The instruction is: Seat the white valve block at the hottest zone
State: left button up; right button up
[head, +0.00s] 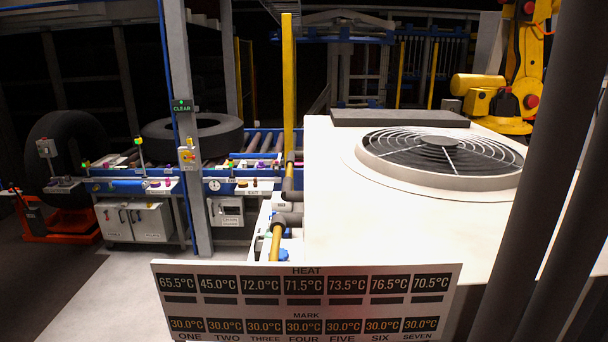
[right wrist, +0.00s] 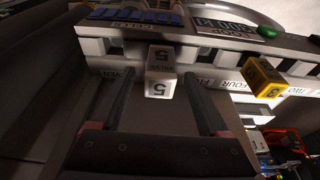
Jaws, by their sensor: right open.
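The display board (head: 306,301) in the head view has a HEAT row reading 65.5, 45.0, 72.0, 71.5, 73.5, 76.5 and 70.5 °C for zones ONE to SEVEN. Zone SIX, at 76.5 °C, reads highest. Its MARK row reads 30.0 °C throughout. In the right wrist view, a white block (right wrist: 160,84) marked 5 lies between the fingers of my right gripper (right wrist: 157,76). The gripper is open, with a gap on each side of the block. Whether the block rests in a slot I cannot tell. My left gripper is out of view.
In the right wrist view, a yellow block (right wrist: 262,77) marked 3 is to the right, by a labelled rail (right wrist: 185,66) with light and dark squares. A red container (right wrist: 284,140) is at lower right. In the head view, a white housing (head: 350,225) with a round fan grille fills the right.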

jog(key=p+v, duration=0.3)
jog(key=shift+w+r, duration=0.25)
jog(key=shift+w, duration=0.15)
jog(key=v, duration=0.2)
jog(key=w+v, duration=0.1)
jog(key=v, duration=0.1)
jog(key=shift+r+b, duration=0.4)
jog(key=shift+r, duration=0.15)
jog(key=shift+s, duration=0.1)
jog(key=c, duration=0.3)
